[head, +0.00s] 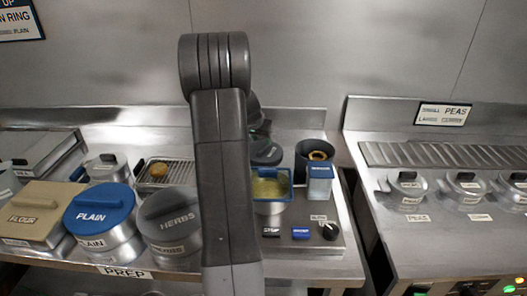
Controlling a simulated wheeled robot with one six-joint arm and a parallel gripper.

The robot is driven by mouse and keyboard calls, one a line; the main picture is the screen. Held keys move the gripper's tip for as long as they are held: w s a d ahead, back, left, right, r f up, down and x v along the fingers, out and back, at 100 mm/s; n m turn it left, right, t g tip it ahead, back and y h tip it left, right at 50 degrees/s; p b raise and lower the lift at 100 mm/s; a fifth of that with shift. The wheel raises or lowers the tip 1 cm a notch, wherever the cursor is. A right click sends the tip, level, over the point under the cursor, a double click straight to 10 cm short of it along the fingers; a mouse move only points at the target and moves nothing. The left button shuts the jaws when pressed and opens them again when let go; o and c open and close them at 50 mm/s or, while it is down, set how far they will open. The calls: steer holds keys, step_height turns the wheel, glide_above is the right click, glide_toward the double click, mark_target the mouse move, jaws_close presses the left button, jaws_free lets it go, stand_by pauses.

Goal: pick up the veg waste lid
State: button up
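No label that I can read says veg waste. A dark round lid (267,152) sits at the back of the prep counter, just right of my arm. Its left side is hidden behind the arm, and I cannot tell for sure that it is the veg waste lid. Dark parts of my arm's far end show just above this lid. My gripper's fingers are hidden behind the arm, so I cannot tell whether they are open or touch the lid.
Left are a flour box (32,212), the blue PLAIN lid (99,207) and the grey HERBS lid (168,213). Right of my arm are a blue-rimmed basket (270,174), a blue-topped container (320,184) and a dark pot (327,147). Another counter (440,240) holds several lidded pots.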

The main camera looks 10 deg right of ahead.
mark_target(263, 146)
steer(key=p+x, duration=0.1)
steer(key=x, duration=0.3)
steer(key=shift+f+b, duration=0.3)
steer(key=shift+b, duration=0.35)
stand_by(0.5)
jaws_close()
